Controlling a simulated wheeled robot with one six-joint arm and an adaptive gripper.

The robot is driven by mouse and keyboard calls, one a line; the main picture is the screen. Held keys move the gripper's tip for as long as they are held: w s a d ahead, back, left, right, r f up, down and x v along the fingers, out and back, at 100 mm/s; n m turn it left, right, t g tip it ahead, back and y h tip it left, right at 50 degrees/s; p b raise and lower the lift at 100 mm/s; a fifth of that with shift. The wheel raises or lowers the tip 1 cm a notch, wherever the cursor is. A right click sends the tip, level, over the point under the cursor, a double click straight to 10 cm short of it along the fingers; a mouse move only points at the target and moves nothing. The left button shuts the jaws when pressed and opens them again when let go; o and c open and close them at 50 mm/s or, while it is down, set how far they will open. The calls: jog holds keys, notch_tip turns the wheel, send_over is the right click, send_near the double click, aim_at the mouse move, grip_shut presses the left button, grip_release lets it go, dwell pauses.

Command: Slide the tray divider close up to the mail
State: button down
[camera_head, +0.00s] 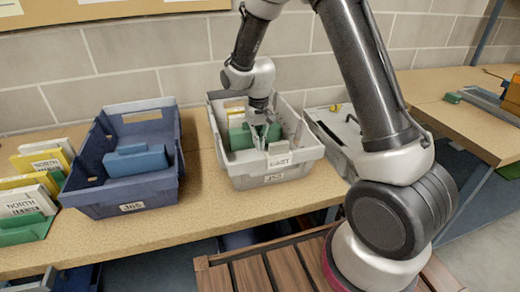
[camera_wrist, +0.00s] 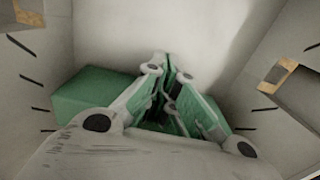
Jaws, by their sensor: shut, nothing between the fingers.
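A light grey tray (camera_head: 262,181) stands on the wooden bench, with a card marked EAST (camera_head: 280,160) at its front. A green divider (camera_head: 240,138) stands inside the tray. It also shows in the wrist view as a green block (camera_wrist: 88,94) at the left, with more green behind and right of the fingers. My gripper (camera_head: 264,128) reaches down into the tray beside the divider. Its fingers (camera_wrist: 167,72) are closed together and empty. The fingers hide the divider's middle, and I cannot tell whether they touch it.
A blue tray (camera_head: 123,204) with a blue divider (camera_head: 136,161) stands to the left. Mail marked NORTH (camera_head: 25,202) stands at the far left. Another grey tray (camera_head: 331,148) is close on the right, partly behind my arm. A block wall is behind.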

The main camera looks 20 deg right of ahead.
jog(key=shift+w, duration=0.55)
dwell(0.4)
jog(key=shift+s, duration=0.1)
jog(key=shift+s, duration=0.65)
notch_tip(320, 180, up, 13)
dwell(0.8)
